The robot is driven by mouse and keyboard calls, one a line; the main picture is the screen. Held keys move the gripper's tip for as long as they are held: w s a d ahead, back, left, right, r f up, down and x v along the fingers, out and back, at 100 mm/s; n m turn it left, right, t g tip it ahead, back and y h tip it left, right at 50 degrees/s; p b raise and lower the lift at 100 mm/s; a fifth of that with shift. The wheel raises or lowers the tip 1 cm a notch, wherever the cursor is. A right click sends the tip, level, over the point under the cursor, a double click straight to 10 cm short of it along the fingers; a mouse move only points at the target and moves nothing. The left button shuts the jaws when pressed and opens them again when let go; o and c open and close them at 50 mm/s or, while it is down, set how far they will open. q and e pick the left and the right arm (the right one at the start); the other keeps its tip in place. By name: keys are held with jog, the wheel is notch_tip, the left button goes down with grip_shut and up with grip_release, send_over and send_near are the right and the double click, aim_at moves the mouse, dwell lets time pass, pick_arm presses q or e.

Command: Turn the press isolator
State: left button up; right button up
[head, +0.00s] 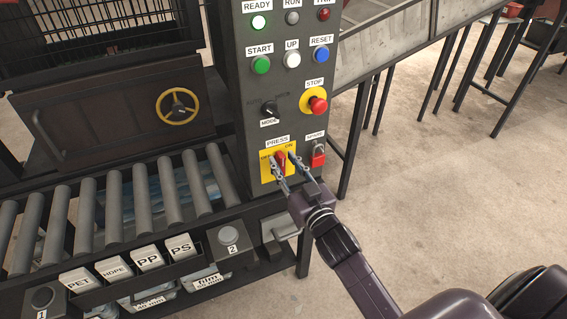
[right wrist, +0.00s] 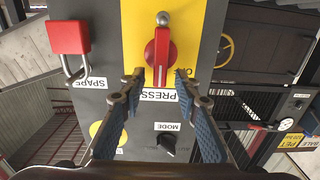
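The press isolator is a red handle (head: 281,160) on a yellow plate (head: 266,172) low on the grey control panel, under a PRESS label. OFF and ON marks show beside it in the head view. In the right wrist view, which is turned upside down, the red handle (right wrist: 161,58) stands upright in line with the plate (right wrist: 191,40). My right gripper (head: 285,163) is open in front of the plate. In the right wrist view its fingertips (right wrist: 158,82) are on either side of the handle's near end, with gaps showing. My left gripper is out of view.
A red padlock (head: 318,158) hangs at SPARE, close right of the isolator. The MODE knob (head: 269,109) and red STOP button (head: 317,103) are above. A roller conveyor (head: 118,207) lies to the left. Open floor (head: 440,190) is to the right.

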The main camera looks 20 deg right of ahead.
jog(key=shift+w, duration=0.5)
grip_shut()
